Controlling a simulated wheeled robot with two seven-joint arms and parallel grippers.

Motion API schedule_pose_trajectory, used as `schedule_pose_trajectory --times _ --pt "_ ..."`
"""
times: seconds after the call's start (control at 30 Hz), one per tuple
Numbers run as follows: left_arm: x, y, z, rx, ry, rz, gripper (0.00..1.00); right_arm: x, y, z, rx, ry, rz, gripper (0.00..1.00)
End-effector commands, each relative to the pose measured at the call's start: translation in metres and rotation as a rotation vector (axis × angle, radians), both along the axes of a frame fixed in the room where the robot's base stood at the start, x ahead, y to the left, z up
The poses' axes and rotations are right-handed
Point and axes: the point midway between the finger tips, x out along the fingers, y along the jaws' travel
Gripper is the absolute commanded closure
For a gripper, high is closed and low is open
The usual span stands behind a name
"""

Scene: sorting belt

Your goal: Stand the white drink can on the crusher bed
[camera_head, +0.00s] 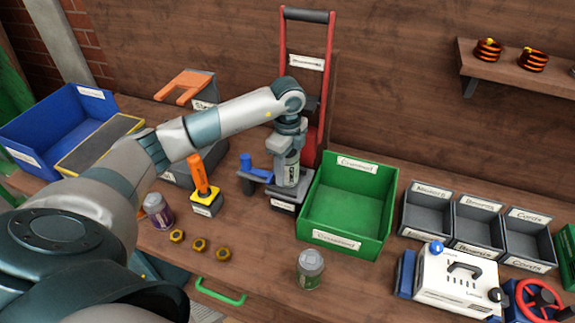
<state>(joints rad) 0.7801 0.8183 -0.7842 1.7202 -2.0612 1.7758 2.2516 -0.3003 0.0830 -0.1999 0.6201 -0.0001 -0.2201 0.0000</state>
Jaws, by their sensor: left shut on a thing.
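My left gripper (289,153) reaches in from the left and points down in front of the red crusher frame (325,100). It is shut on the white drink can (291,172), which is upright below it and partly covered by the gripper. The can is at the dark crusher bed (286,206); I cannot tell whether its bottom touches the bed. My right gripper is not in view.
A green bin (347,240) stands close on the right of the bed. A blue clamp-like part (255,173) is on its left. A green can (311,268) and a purple can (157,210) stand on the bench. Several brass nuts (199,244) lie in front.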

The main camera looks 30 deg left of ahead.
Motion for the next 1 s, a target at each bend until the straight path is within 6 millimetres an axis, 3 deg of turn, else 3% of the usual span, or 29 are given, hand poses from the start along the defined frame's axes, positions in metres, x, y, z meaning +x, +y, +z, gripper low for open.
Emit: schedule_pose_trajectory --times 0.37,0.4,0.47,1.0 --pt "0.0003 -0.0002 -0.0044 0.0 -0.001 0.0 0.71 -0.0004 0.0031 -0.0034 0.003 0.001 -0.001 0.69" --pt "0.0003 -0.0002 -0.0038 0.0 -0.001 0.0 0.45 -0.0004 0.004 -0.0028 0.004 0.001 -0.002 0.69" --pt "0.0003 -0.0002 -0.0035 0.0 -0.001 0.0 0.31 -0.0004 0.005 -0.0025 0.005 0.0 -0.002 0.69" --pt "0.0003 -0.0003 -0.0031 -0.001 0.0 0.0 0.31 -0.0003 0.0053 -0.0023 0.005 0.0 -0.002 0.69"
